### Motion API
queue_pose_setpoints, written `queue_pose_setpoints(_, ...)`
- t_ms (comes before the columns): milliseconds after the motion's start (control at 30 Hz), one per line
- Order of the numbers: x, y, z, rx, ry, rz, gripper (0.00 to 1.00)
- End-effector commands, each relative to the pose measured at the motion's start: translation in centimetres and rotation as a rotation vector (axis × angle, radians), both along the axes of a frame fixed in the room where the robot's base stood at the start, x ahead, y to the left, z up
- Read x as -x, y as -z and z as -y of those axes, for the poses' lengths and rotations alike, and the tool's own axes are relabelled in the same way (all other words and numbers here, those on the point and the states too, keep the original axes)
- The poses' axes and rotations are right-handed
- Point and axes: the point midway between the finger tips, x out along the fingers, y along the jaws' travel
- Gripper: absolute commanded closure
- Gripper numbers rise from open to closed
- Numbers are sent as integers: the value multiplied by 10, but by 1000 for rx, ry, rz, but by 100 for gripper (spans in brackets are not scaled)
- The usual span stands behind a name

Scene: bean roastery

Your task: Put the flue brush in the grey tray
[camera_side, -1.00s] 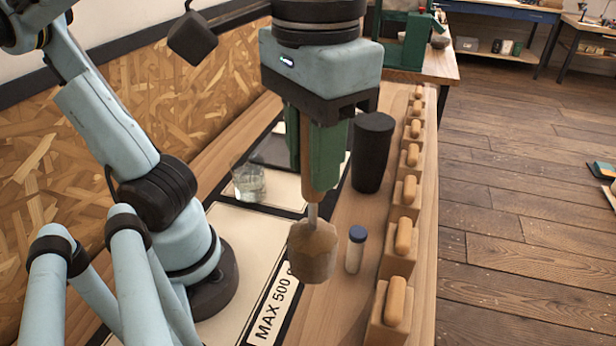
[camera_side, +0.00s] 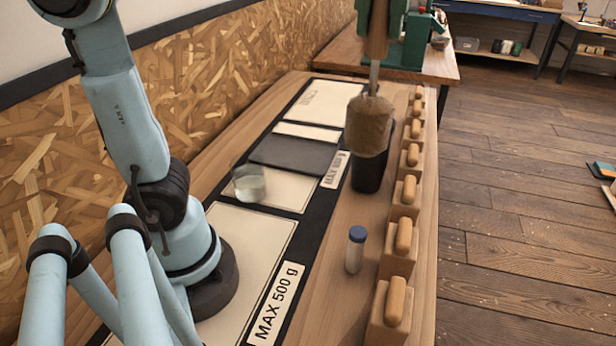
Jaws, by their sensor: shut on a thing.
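The flue brush (camera_side: 369,125) has a wooden handle, a thin metal shank and a thick brown head. It hangs upright, head down. A flat dark grey piece (camera_side: 293,154), perhaps the grey tray, lies across the pale panels left of the brush. It looks empty.
A black cup (camera_side: 367,176) stands behind the brush head. A clear glass (camera_side: 249,185) and a blue-capped vial (camera_side: 355,250) stand on the bench. Wooden blocks with pegs (camera_side: 403,236) line its right edge. A green machine (camera_side: 412,45) is at the back.

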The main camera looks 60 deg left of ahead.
Motion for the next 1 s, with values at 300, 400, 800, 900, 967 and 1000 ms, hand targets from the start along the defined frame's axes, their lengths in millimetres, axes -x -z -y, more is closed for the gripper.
queue_pose_setpoints(300, -57, 2, -105, 0, -422, 0, 100)
queue_pose_setpoints(400, -65, 4, -139, 0, -535, 0, 100)
queue_pose_setpoints(800, -68, 13, -234, -1, -832, 0, 100)
queue_pose_setpoints(900, -68, 22, -234, 0, -830, 0, 100)
queue_pose_setpoints(967, -68, 28, -233, 0, -829, 0, 100)
queue_pose_setpoints(1000, -68, 32, -233, -1, -829, 0, 100)
